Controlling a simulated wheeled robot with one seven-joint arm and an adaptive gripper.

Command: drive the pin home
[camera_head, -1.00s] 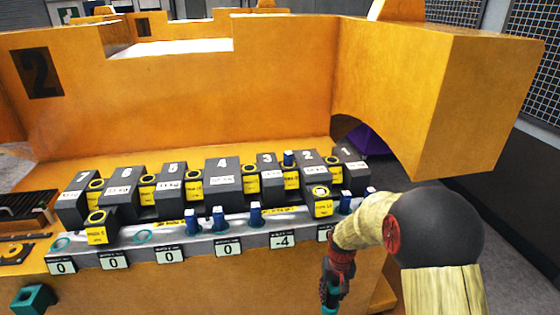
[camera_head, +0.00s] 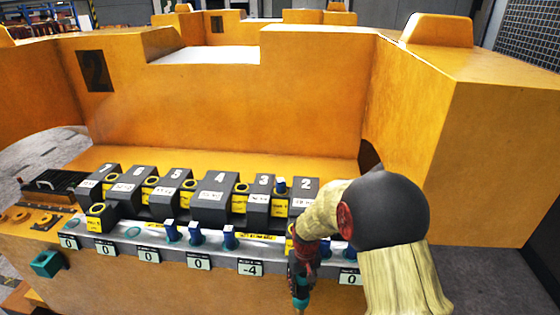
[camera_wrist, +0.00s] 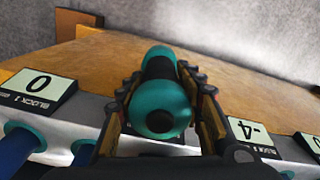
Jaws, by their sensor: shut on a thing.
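My gripper (camera_head: 303,268) is shut on a teal-and-black cylindrical tool (camera_wrist: 160,92), perhaps a mallet, beside the front of the ledge. The tool's teal end (camera_head: 301,300) points down in the head view. A blue-topped pin (camera_head: 281,186) stands upright between blocks 3 and 2. Several more blue pins stand along the grey ledge, one of them left of the middle (camera_head: 229,238). Blue pins (camera_wrist: 22,140) also show at the lower left of the wrist view. My arm hides the ledge's right part and block 1. Which pin the task means I cannot tell.
A row of dark numbered blocks (camera_head: 216,197) with yellow tags stands behind the ledge. Displays on its front include one reading -4 (camera_head: 250,269). A large orange casting (camera_head: 230,110) rises behind and to the right. A teal box (camera_head: 47,263) is at the front left.

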